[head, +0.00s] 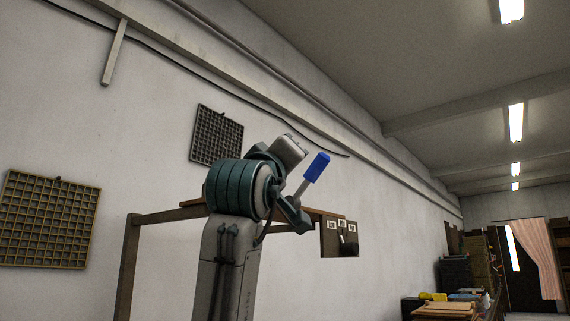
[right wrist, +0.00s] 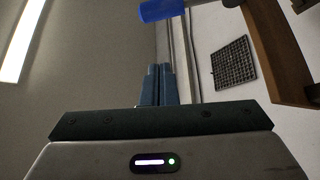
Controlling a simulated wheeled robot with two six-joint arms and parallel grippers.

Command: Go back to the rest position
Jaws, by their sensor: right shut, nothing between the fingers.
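My right gripper (right wrist: 157,85) shows in the right wrist view, with its two slim blue-grey fingers side by side, shut and empty. It points up toward the ceiling and wall. In the head view a grey and teal arm of mine rises at the centre, bent at a teal joint. I cannot make out gripper fingers on it. A bright blue piece on a pale rod (head: 317,167) shows beside this arm; I cannot tell what it is attached to. A blue cylinder (right wrist: 160,10) also shows at the top of the right wrist view, apart from the fingertips. My left gripper is not in view.
A wooden frame (head: 126,265) stands by the wall around the arm. A yellow grid rack (head: 48,220) and a dark one (head: 217,135) hang on the wall. A wooden beam (right wrist: 275,50) shows in the right wrist view. Boxes and a curtain (head: 539,255) stand far right.

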